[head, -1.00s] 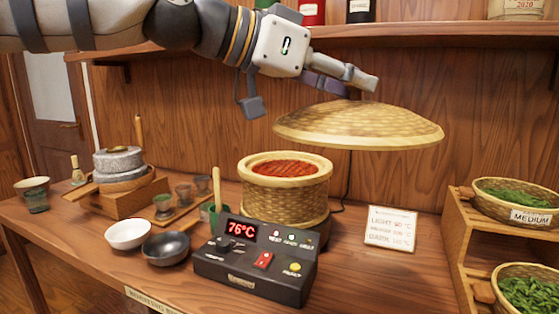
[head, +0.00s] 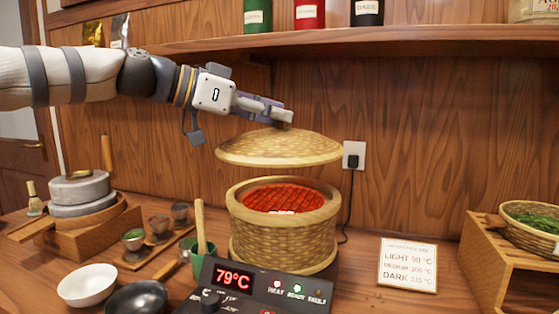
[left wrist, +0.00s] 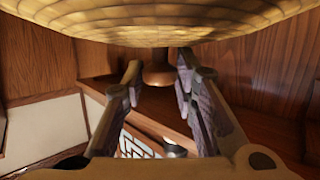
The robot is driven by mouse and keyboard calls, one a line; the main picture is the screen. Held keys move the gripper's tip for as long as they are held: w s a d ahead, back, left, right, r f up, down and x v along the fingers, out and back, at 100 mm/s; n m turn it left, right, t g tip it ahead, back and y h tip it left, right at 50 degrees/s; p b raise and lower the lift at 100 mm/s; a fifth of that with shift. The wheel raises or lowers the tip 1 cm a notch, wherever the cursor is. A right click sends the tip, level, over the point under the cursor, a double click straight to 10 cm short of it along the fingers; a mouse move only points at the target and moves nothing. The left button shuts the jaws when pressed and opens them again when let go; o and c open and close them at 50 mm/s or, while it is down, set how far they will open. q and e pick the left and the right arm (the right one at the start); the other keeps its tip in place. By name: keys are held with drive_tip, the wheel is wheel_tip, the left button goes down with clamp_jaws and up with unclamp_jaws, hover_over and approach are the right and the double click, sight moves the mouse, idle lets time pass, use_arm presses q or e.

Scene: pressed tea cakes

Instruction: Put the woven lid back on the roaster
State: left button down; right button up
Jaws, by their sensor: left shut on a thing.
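The woven lid (head: 280,148) is a shallow straw-coloured cone, held in the air above the roaster with a clear gap below it. The roaster (head: 284,243) is a round woven basket with a pale rim and a glowing red inside; its mouth is open. My left gripper (head: 283,117) is shut on the lid's knob at the top. In the left wrist view the lid (left wrist: 160,22) fills the top, and its brown knob (left wrist: 160,72) sits between the fingers. My right gripper is not in view.
A control box (head: 250,290) reading 79°C stands in front of the roaster. A white bowl (head: 88,285), a dark bowl (head: 137,298) and a stone mill (head: 80,190) are to the left. A sign (head: 408,265) and a wooden stand (head: 500,260) are to the right. A shelf (head: 300,42) runs above.

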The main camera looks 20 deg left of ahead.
use_arm(q)
drive_tip(key=w+f, duration=0.1)
drive_tip(key=f, duration=0.1)
drive_tip(key=w+f, duration=0.2)
drive_tip(key=shift+w+a+f, duration=0.1)
drive_tip(key=shift+w+f, duration=0.1)
drive_tip(key=shift+f, duration=0.15)
drive_tip(key=f, duration=0.3)
drive_tip(key=shift+w+f+b, duration=0.25)
drive_tip(key=shift+w+b, duration=0.05)
drive_tip(key=shift+w, duration=0.05)
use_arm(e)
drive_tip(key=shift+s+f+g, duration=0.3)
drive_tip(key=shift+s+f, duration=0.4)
use_arm(q)
drive_tip(key=shift+s, duration=0.1)
drive_tip(key=shift+f, duration=0.6)
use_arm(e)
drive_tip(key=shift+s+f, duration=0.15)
use_arm(q)
drive_tip(key=c, duration=1.3)
unclamp_jaws()
